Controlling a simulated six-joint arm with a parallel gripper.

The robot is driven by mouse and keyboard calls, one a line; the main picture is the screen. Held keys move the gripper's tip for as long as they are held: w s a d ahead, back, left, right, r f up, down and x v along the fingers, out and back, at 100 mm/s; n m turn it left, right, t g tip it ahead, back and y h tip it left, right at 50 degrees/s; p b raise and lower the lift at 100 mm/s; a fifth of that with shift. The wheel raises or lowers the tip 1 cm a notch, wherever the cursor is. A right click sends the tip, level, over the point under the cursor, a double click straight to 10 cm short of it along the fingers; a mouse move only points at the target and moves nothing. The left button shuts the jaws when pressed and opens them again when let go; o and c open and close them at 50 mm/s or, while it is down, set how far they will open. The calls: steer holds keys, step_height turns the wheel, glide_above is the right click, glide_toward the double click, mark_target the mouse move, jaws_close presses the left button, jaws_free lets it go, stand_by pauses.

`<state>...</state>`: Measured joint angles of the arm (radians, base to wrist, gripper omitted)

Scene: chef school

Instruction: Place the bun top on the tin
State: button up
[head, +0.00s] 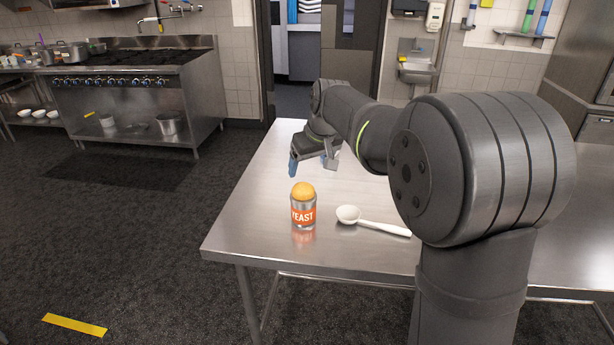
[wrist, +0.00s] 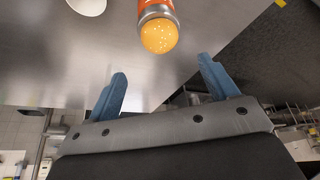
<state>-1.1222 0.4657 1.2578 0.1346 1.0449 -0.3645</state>
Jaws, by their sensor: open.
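The bun top (head: 303,190) is a golden dome resting on top of the tin (head: 303,213), a silver can with an orange YEAST label. The tin stands upright near the front left of the steel table. In the wrist view the seeded bun top (wrist: 159,36) covers the end of the tin (wrist: 152,6). My gripper (head: 309,165) is behind the tin and a little above the bun top, apart from both. In the wrist view its two blue fingers (wrist: 160,85) are spread with nothing between them.
A white ladle (head: 368,220) lies on the steel table (head: 260,240) to the right of the tin; its bowl (wrist: 88,5) shows in the wrist view. The table's left edge is close to the tin. The table top left of and behind the tin is clear.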

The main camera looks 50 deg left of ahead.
mark_target(304, 186)
steer(key=shift+v, duration=1.2)
steer(key=x, duration=1.2)
steer(key=shift+f, duration=0.2)
step_height(304, 186, up, 2)
steer(key=shift+r, duration=0.85)
